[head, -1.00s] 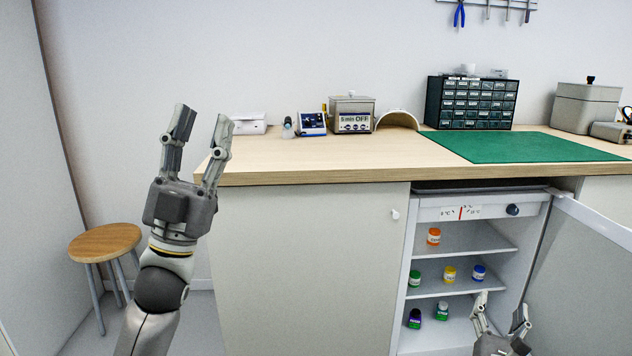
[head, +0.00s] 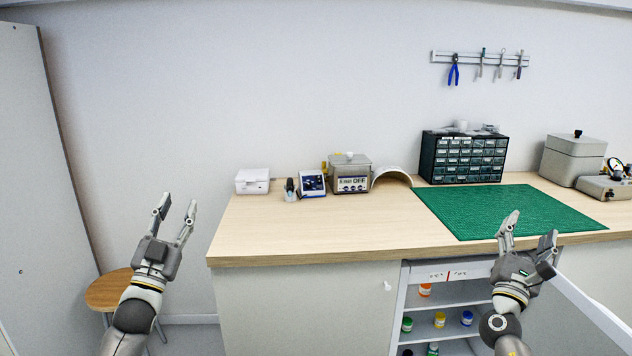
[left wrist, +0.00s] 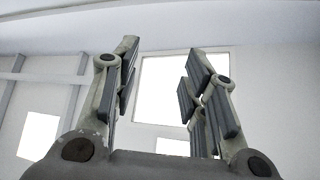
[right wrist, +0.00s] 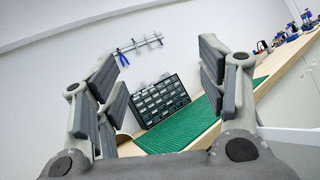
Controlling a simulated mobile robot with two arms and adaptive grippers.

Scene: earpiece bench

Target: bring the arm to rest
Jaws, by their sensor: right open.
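My left gripper (head: 174,222) is raised with fingers pointing up, left of the bench, above the round stool. Its fingers stand apart with nothing between them, as the left wrist view (left wrist: 158,85) also shows. My right gripper (head: 532,232) is raised in front of the bench's front edge, by the green mat (head: 500,208) and above the open cabinet (head: 445,332). Its fingers are apart and empty, as the right wrist view (right wrist: 160,85) also shows.
The cabinet door (head: 592,310) stands open at the right. Small jars, one with an orange lid (head: 425,290), stand on its shelves. A drawer organizer (head: 464,158) and a grey box (head: 580,160) stand on the bench. The stool (head: 108,290) is at the left.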

